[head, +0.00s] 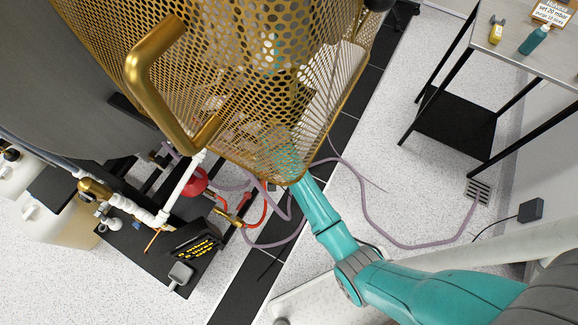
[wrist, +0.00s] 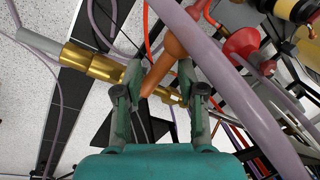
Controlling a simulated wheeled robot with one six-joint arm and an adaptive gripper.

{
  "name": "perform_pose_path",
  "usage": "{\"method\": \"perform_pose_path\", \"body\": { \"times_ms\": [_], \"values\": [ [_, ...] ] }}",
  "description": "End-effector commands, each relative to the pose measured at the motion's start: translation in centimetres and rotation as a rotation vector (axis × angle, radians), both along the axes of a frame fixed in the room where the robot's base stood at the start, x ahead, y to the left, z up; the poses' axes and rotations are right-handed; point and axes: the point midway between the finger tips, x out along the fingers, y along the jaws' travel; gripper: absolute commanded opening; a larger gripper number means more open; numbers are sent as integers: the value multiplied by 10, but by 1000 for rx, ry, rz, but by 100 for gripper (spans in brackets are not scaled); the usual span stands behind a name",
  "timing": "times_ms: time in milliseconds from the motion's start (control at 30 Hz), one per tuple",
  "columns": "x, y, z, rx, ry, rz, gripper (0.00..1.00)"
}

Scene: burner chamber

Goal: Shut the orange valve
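In the wrist view an orange valve handle (wrist: 161,72) slants between my fingertips, in front of a brass pipe fitting (wrist: 105,66). My gripper (wrist: 160,78) is open, with one finger on each side of the handle and gaps showing beside it. Whether a fingertip touches it I cannot tell. In the head view my teal arm reaches under the perforated brass guard (head: 205,80), which covers the gripper and hides the orange handle from that view.
Mauve hoses (wrist: 225,80) cross close over the right of the wrist view, near a red round part (wrist: 242,44). In the head view a red part (head: 194,181), white piping (head: 185,188) and a black panel (head: 195,243) lie left. A table (head: 545,62) stands right over open floor.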

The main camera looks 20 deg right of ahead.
Motion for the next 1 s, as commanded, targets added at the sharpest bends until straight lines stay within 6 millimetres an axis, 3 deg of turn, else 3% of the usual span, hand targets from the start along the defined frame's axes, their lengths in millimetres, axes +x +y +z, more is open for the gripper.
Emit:
{"method": "perform_pose_path", "body": {
  "times_ms": [33, 133, 167, 533, 1000],
  "values": [
    [6, 4, 6, 8, -19, 8, 51],
    [6, 3, 5, 7, -16, 8, 76],
    [5, 3, 5, 6, -15, 9, 80],
    [3, 1, 5, 4, -9, 7, 80],
    [1, -6, 36, 3, -8, 6, 80]
  ]
}}
